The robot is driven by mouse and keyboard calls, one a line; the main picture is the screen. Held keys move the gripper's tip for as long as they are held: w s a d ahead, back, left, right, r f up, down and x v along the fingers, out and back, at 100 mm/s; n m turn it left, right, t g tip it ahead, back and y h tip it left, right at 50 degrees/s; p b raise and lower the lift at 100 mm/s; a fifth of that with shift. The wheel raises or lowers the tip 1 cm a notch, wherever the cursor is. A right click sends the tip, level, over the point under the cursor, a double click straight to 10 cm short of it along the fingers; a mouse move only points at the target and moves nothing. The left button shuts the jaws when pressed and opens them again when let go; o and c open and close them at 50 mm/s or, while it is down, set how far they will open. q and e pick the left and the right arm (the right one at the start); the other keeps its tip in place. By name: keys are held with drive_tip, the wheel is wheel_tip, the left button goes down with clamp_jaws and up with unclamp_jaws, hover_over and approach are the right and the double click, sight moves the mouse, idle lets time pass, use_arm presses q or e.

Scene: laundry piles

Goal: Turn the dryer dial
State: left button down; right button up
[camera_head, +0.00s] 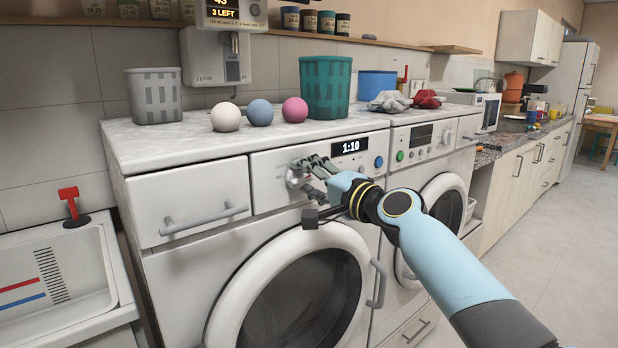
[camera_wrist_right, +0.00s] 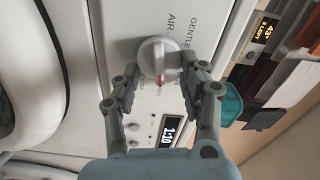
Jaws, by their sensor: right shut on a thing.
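The dryer (camera_head: 200,260) is the white front-loading machine with a round glass door and a small display (camera_head: 351,147) reading 1:10. Its dial (camera_head: 292,178) is a pale round knob on the control panel, partly hidden by my right gripper (camera_head: 308,168). In the right wrist view the dial (camera_wrist_right: 153,54) has a red mark on its grip bar, with labels such as AIR and GENTLE around it. My right gripper (camera_wrist_right: 160,82) is shut on the dial, one finger on each side. My left gripper is not in view.
Three balls, white (camera_head: 226,117), blue (camera_head: 260,112) and pink (camera_head: 295,110), sit on the machine top near a grey basket (camera_head: 154,96) and a green basket (camera_head: 325,88). A second machine (camera_head: 440,190) stands to the right. A blue button (camera_head: 378,162) is beside the display.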

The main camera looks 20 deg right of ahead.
drive_tip(key=o, duration=1.1)
drive_tip(key=v, duration=1.2)
